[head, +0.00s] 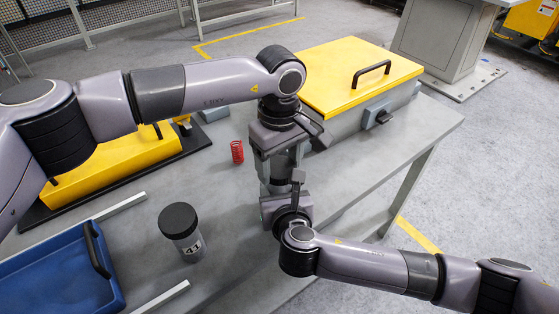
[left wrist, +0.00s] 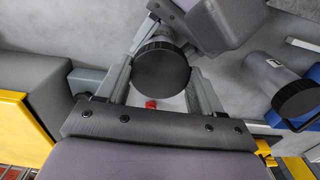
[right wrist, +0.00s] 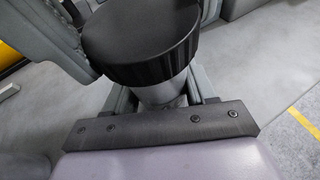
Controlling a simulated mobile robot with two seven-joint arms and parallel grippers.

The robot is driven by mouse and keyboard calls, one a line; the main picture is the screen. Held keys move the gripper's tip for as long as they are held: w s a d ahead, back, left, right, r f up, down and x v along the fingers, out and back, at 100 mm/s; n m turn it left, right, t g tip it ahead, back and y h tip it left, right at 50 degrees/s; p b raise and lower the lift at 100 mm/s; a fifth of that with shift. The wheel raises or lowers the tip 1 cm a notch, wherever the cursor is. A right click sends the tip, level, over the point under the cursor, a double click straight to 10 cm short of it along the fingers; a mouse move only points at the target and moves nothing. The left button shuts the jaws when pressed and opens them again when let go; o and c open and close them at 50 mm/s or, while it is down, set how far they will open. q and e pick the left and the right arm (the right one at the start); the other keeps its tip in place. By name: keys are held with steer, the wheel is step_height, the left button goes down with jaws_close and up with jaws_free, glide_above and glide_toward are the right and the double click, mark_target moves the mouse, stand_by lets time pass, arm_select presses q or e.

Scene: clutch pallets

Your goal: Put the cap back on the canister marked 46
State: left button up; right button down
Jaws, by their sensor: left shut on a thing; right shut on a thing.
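A black ribbed cap (left wrist: 162,68) sits between the fingers of my left gripper (head: 284,158), which is shut on it. The cap also shows large in the right wrist view (right wrist: 140,40), in line with the top of a grey canister (right wrist: 165,92). My right gripper (head: 286,186) is shut on this canister, below the left gripper. Cap and canister top look touching or nearly so; I cannot tell whether the cap is seated. The canister's number is hidden. Another grey canister with a black cap (head: 179,220) stands upright on the table; its label starts with 4.
A red spring (head: 237,151) stands left of the grippers. A grey case with a yellow lid (head: 345,75) is behind right. A blue tray (head: 60,285) is at front left, a yellow block (head: 125,160) behind it. The table (head: 225,200) is bare around the spring.

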arm_select(q)
steer(key=o, duration=1.2)
steer(key=shift+o, duration=0.2)
step_height(320, 180, up, 12)
arm_select(e)
steer(key=shift+c, duration=1.4)
jaws_free()
steer(key=shift+s, duration=0.1)
arm_select(q)
steer(key=shift+r+p, duration=0.3)
arm_select(e)
steer(key=shift+v, duration=3.5)
